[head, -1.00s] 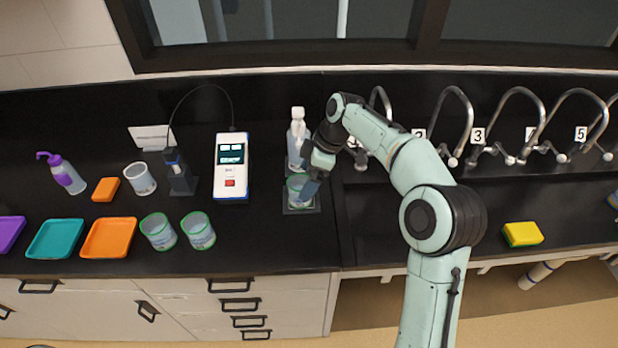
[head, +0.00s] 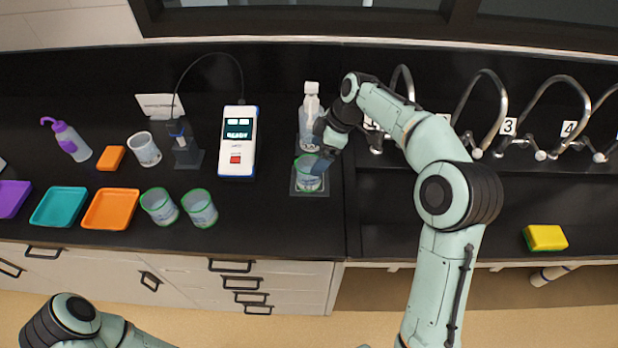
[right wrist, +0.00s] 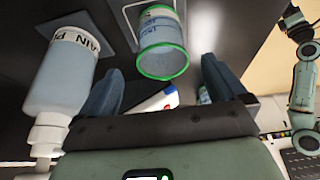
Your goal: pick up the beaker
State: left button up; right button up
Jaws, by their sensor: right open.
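A clear beaker with a green rim (head: 308,179) stands upright on a small dark square pad (head: 305,192) left of the sink. It also shows in the right wrist view (right wrist: 163,48), ahead of the fingers and roughly between them. My right gripper (head: 322,163) is at this beaker and partly covers it in the head view. In the right wrist view its two dark fingers (right wrist: 160,82) are apart, with nothing held between them. Two more green-rimmed beakers (head: 159,207) (head: 200,208) stand at the counter's front. My left gripper is out of view.
A white-capped bottle (head: 310,125) stands close behind the pad. A white meter (head: 238,140) reading READY, a probe holder (head: 186,152) and a white cup (head: 144,149) are further left. Numbered taps line the sink at right. Counter between the meter and pad is clear.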

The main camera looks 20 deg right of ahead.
aim_at(309, 163)
jog(key=x, duration=0.5)
jog(key=shift+a, duration=0.35)
jog(key=c, duration=1.4)
jog(key=shift+c, duration=0.2)
jog(key=shift+r, duration=0.15)
